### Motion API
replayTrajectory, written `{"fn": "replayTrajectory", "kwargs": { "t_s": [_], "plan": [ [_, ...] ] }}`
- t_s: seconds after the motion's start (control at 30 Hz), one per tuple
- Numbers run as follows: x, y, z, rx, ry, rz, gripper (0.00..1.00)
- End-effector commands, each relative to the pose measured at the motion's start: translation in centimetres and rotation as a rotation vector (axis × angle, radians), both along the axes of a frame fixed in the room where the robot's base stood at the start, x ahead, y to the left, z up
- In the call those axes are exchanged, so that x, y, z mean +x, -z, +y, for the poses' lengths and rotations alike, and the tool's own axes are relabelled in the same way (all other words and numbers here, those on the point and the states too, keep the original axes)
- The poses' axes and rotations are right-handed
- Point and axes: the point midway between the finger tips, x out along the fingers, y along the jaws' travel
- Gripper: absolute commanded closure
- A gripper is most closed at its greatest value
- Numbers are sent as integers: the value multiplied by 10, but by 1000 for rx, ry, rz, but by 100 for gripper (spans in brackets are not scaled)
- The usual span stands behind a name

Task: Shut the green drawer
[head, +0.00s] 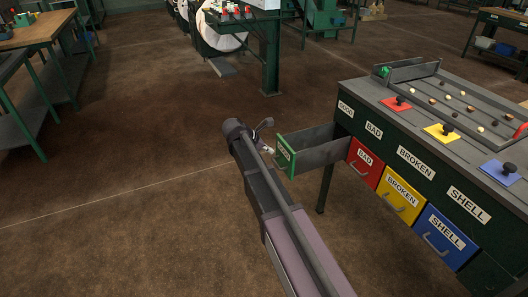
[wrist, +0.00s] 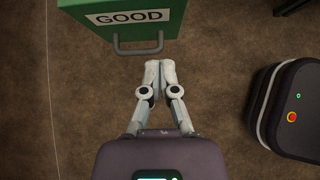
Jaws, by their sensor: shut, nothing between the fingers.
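The green drawer (head: 286,155) with a GOOD label is pulled out of the sorting bench at its left end, in the head view. In the wrist view its green front (wrist: 125,18) is at the top, with a dark handle (wrist: 138,49) below the label. My gripper (wrist: 160,68) is shut and empty, its fingertips just short of the handle and slightly right of its middle. In the head view my gripper (head: 267,147) is partly hidden by my arm, close to the drawer front.
The bench (head: 400,150) also has a red drawer (head: 365,164), a yellow drawer (head: 401,195) and a blue drawer (head: 441,237), all closed. Open brown floor (head: 120,180) lies to the left. A wooden table (head: 35,30) stands far left.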

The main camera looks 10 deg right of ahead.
Motion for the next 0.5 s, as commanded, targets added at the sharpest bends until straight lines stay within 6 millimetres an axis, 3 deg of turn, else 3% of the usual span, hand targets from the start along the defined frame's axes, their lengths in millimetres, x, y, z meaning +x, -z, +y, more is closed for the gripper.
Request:
{"fn": "replayTrajectory", "kwargs": {
  "t_s": [0.3,0.5],
  "plan": [
    [8,29,-25,0,3,0,100],
    [15,24,-48,0,4,-1,100]
  ]
}}
